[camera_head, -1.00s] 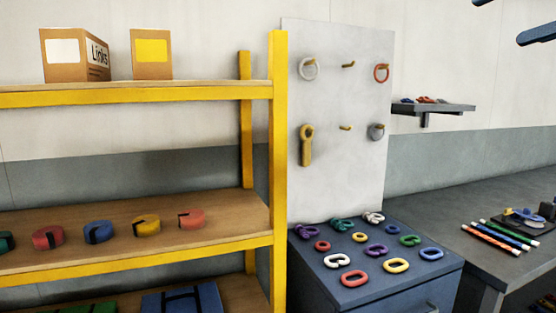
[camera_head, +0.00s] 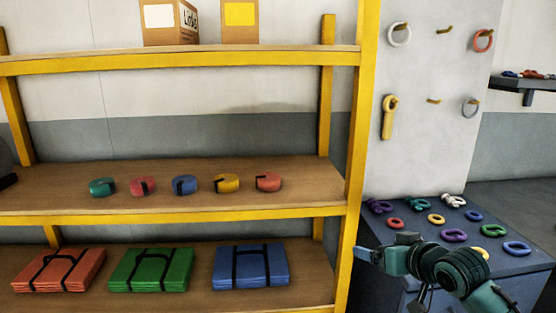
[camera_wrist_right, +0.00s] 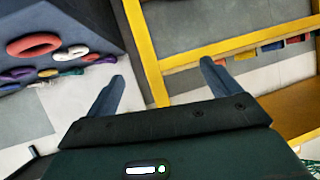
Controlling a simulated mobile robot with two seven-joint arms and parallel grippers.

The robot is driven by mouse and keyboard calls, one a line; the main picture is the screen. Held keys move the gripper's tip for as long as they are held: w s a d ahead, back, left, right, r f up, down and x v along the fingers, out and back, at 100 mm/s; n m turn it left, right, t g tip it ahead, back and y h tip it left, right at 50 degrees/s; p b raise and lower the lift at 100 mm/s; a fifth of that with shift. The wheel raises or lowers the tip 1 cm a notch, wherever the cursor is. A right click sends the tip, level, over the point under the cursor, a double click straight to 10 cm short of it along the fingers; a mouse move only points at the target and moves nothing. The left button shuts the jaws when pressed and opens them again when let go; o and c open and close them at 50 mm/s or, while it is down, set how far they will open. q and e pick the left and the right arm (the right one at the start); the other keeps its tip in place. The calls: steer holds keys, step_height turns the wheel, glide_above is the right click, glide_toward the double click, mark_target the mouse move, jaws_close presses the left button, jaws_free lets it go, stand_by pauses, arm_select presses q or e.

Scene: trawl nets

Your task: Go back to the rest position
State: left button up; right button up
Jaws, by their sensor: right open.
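My right gripper (camera_head: 366,255) is low in the right part of the head view, its arm coming in from the lower right. It is in front of the yellow shelf's right post and the dark blue cabinet. In the right wrist view its two blue fingers (camera_wrist_right: 162,72) are spread apart with nothing between them. My left gripper is not clearly seen. A dark shape (camera_head: 6,165) is cut off at the left edge; I cannot tell what it is.
The yellow shelf (camera_head: 180,218) holds coloured rolls, folded bundles and two boxes. The dark blue cabinet (camera_head: 520,262) bears several rings and shackles close by my right arm. A white pegboard (camera_head: 435,150) stands behind it. A grey wall shelf (camera_head: 527,84) is at the right.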

steer(key=s+a+f, duration=0.3)
steer(key=s+f, duration=0.2)
steer(key=f, duration=0.3)
steer(key=s+a+f, duration=0.2)
steer(key=s+f, duration=0.3)
steer(key=f, duration=0.2)
steer(key=s+a+f, duration=0.1)
steer(key=s+f, duration=0.4)
steer(key=s, duration=0.4)
steer(key=s+a+f+g, duration=0.1)
steer(key=s+a+f, duration=0.1)
steer(key=s+f, duration=0.3)
steer(key=s, duration=0.4)
steer(key=shift+a+n+p, duration=0.3)
steer(key=shift+n, duration=0.1)
steer(key=shift+s, duration=0.1)
steer(key=shift+d, duration=0.1)
